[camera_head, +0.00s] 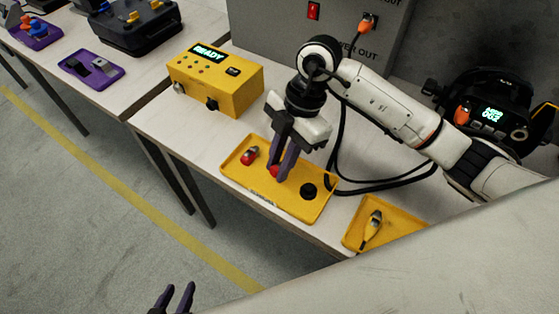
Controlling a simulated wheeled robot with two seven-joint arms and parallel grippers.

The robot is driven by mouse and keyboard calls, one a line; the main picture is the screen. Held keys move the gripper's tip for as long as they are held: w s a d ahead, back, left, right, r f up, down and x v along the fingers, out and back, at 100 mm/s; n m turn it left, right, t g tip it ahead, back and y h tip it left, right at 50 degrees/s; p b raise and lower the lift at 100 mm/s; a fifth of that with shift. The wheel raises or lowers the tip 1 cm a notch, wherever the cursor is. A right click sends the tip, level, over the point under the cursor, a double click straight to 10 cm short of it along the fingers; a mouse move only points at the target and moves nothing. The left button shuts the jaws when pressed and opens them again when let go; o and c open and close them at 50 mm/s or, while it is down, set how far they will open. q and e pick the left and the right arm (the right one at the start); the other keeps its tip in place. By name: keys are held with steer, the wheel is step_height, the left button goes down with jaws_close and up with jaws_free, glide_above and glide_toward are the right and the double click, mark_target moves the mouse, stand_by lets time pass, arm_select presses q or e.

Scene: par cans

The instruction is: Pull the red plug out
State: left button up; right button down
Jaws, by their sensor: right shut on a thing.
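A yellow plate (290,204) lies on the white table. My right gripper (278,174) points down over its middle, with its purple fingers closed on a small red piece (273,171), likely the red plug, mostly hidden by the fingers. It is low at the plate, and I cannot tell whether it is seated or free. A second red piece (249,156) with a pale part sits on the plate to the left, and a black round piece (308,191) to the right; neither is held. My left gripper (176,296) is at the bottom edge, empty, its fingers apart.
A yellow box (215,82) with a READY display stands behind the plate. A yellow tray (388,236) with a tool is at the right. A black lamp (490,115) and a grey power cabinet (280,25) stand behind. Black cables (385,185) run beside the plate.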

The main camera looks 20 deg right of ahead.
steer(key=c, duration=1.5)
jaws_free()
steer(key=shift+c, duration=0.2)
steer(key=v, duration=1)
steer(key=shift+r, duration=0.15)
